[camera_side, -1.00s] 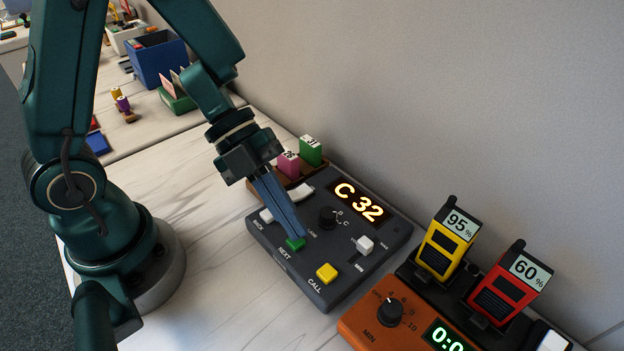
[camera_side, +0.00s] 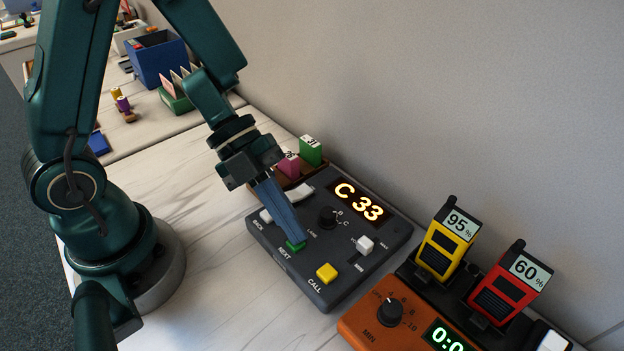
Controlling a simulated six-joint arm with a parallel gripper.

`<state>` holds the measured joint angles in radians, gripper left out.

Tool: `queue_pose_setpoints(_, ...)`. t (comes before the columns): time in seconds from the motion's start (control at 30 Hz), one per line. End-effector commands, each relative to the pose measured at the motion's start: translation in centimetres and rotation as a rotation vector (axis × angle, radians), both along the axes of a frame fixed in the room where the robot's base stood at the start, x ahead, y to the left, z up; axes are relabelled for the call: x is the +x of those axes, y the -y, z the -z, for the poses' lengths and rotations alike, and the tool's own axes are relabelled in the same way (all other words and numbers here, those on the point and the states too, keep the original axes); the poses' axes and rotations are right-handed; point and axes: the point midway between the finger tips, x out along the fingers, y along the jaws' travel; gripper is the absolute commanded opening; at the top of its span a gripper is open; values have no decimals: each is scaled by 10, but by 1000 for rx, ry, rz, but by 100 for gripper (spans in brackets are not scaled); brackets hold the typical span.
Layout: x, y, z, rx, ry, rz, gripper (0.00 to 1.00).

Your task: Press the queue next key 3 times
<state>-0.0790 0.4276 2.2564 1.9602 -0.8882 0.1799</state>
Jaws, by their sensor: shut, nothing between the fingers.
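The dark grey queue box (camera_side: 320,293) sits on the table with a lit display (camera_side: 358,204) reading C 33. Its green next key (camera_side: 294,247) is at the front, above the printed word NEXT. My gripper (camera_side: 298,238) is shut and empty, with its blue fingertips down at the green key, and they hide part of it. They look to be touching the key; how far it is pressed I cannot tell.
On the same box are a yellow call key (camera_side: 327,273), a white back key (camera_side: 266,216), a black knob (camera_side: 327,217) and a white slider (camera_side: 364,245). An orange timer (camera_side: 365,327) and a charger with yellow (camera_side: 442,252) and red (camera_side: 502,290) handsets stand to the right. The wall is behind.

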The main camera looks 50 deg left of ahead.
Motion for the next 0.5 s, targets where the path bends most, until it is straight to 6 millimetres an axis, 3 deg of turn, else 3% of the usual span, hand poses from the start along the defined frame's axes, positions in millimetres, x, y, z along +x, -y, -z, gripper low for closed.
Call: queue_pose_setpoints(0.5, 1, 0, -9, 1, 5, 0, 0)
